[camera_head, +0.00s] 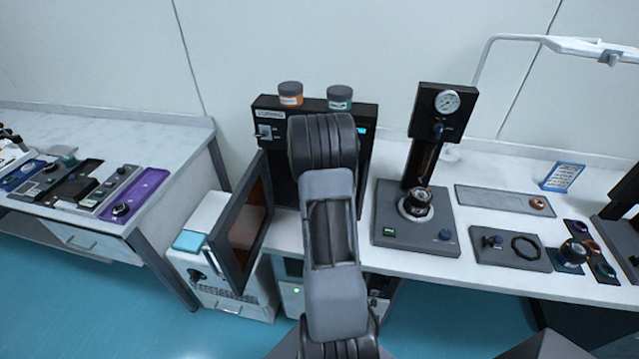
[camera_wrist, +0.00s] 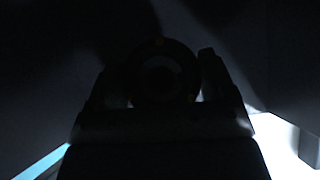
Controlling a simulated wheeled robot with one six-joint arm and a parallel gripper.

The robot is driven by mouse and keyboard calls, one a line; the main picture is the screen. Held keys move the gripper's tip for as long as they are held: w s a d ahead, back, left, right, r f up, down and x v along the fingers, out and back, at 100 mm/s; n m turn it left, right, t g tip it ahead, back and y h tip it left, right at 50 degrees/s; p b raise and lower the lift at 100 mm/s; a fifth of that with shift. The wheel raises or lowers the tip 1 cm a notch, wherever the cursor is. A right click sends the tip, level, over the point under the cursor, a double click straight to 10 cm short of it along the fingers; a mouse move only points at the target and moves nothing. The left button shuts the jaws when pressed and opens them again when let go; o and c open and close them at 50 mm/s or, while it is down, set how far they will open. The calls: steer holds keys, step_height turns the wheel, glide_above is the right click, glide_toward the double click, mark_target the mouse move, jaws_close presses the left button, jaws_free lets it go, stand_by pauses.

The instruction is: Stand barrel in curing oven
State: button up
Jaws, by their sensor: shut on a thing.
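The curing oven (camera_head: 358,112) is a dark box on the bench, labelled on its upper left, with its tinted door (camera_head: 243,236) swung open to the left. My arm covers most of the oven's front and its opening in the head view. My gripper (camera_wrist: 160,82) shows only in the dark wrist view, hidden behind the arm in the head view. It is shut on a dark round barrel (camera_wrist: 160,75), seen as a ring with a dark centre between the two fingers. The surroundings there are nearly black. I cannot tell whether the barrel touches the oven floor.
Two small jars, one orange (camera_head: 290,93) and one teal (camera_head: 339,97), stand on top of the oven. A press with a gauge (camera_head: 447,102) stands to the right. Flat trays (camera_head: 510,252) lie farther right. A second table (camera_head: 180,135) is at left.

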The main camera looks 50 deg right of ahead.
steer(key=shift+f, duration=0.2)
steer(key=shift+f, duration=0.15)
steer(key=o, duration=1)
steer(key=shift+o, duration=0.2)
